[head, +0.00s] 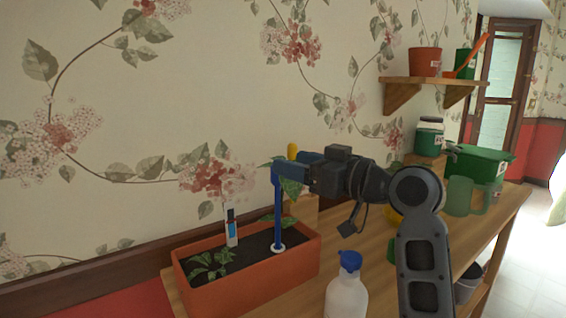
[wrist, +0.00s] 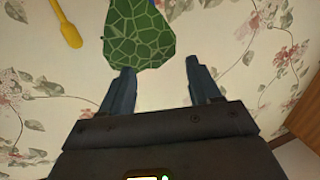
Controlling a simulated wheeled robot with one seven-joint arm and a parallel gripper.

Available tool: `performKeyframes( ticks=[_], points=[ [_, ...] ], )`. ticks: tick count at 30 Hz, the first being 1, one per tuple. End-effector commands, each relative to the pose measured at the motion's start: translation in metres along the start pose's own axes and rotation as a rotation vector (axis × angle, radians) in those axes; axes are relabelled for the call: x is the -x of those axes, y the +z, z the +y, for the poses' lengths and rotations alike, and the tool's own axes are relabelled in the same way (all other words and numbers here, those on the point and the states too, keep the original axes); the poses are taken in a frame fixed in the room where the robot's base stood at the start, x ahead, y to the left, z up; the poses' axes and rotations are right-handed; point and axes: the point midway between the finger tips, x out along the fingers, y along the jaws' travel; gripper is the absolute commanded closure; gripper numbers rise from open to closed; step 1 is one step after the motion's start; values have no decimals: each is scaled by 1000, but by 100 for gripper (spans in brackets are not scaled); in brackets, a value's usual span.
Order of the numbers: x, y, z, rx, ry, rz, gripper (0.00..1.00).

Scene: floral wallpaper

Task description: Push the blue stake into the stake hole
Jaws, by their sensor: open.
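The blue stake (head: 278,212) stands upright in the planter, with its lower end at the white ring of the stake hole (head: 278,249). How deep it sits in the hole I cannot tell. My gripper (head: 290,172) is level with the top of the stake, coming from the right. In the wrist view its two blue-grey fingers (wrist: 162,78) are apart with nothing held between them. A green leaf (wrist: 138,32) fills the area just beyond the left finger; it also shows beside the stake top in the head view (head: 291,187).
The terracotta planter (head: 265,289) holds soil, small plants and a white meter (head: 231,230). A white bottle with a blue cap (head: 347,293) stands in front. A green watering can (head: 478,163) and a translucent green mug (head: 460,196) are to the right. The wall is close behind.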

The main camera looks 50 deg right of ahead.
Motion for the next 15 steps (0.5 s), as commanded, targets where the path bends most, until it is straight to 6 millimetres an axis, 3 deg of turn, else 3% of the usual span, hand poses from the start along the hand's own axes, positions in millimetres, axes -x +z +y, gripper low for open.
performKeyframes(
  ticks=[6, 15],
  points=[
    [22, 0, 0, -1, 0, 0, 38],
    [25, 0, 0, -1, -1, 0, 38]
  ],
)
